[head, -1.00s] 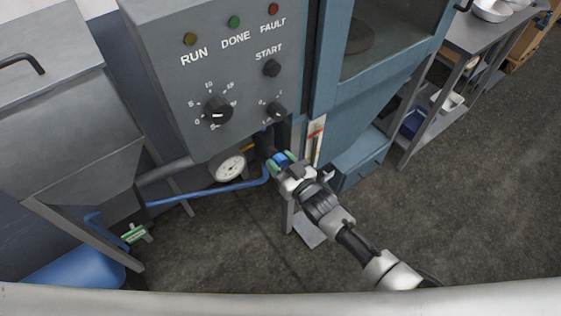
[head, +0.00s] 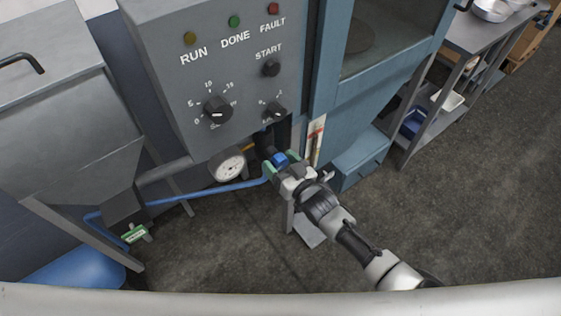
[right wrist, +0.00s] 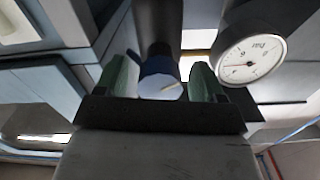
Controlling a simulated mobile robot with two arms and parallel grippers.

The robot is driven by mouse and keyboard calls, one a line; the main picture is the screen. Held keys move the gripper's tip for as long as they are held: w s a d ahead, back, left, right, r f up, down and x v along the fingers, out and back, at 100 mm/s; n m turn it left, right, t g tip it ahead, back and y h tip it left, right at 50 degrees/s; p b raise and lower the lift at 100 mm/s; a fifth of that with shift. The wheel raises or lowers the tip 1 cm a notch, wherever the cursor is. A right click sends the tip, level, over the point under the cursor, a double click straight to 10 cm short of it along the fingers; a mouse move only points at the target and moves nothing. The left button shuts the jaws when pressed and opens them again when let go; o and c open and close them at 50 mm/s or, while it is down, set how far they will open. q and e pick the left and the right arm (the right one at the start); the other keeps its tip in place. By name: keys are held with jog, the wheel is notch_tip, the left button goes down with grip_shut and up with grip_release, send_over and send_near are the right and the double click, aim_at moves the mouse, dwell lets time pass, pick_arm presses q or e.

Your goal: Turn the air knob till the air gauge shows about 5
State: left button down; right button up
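The air knob (head: 280,160) is blue and sits on the dark regulator under the control box. In the right wrist view the knob (right wrist: 160,87) shows a pale end face with a yellowish line. My right gripper (head: 281,162) has its green-tipped fingers on either side of the knob, apart from it, with narrow gaps showing; the fingers also show in the right wrist view (right wrist: 160,82). The air gauge (head: 228,166) is a round white dial left of the knob. In the right wrist view the gauge (right wrist: 252,60) appears upside down; its exact reading is too small to tell. My left gripper is out of view.
A grey control box (head: 220,80) with knobs and lamps hangs just above. A blue pipe (head: 205,191) runs left from the regulator. A blue cabinet (head: 365,100) stands to the right. Open floor (head: 450,220) lies at the right.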

jog(key=b+v, duration=0.1)
jog(key=v, duration=0.9)
jog(key=shift+s+d, duration=0.25)
jog(key=shift+s, duration=0.05)
jog(key=s+d+f+m+g+h, duration=0.1)
jog(key=s+d+f+g+h, duration=0.3)
jog(key=f, duration=0.8)
jog(key=s+d+f+m+g+h, duration=0.1)
jog(key=s+d+f+h, duration=0.4)
jog(key=f, duration=0.7)
jog(key=s+d+f+g, duration=0.2)
jog(key=s+f, duration=0.3)
jog(key=s, duration=0.4)
jog(key=s+d+f+g+h, duration=0.1)
jog(key=s+d+f+g, duration=0.2)
jog(key=s, duration=0.6)
jog(key=s+d+f+m+g, duration=0.1)
jog(key=s+d+f+g, duration=0.1)
jog(key=s+f, duration=0.5)
jog(key=s+g, duration=0.1)
jog(key=s, duration=0.1)
jog(key=shift+s+d+g+h, duration=0.3)
jog(key=shift+s+d, duration=0.05)
jog(key=shift+f, duration=0.1)
dwell(0.6)
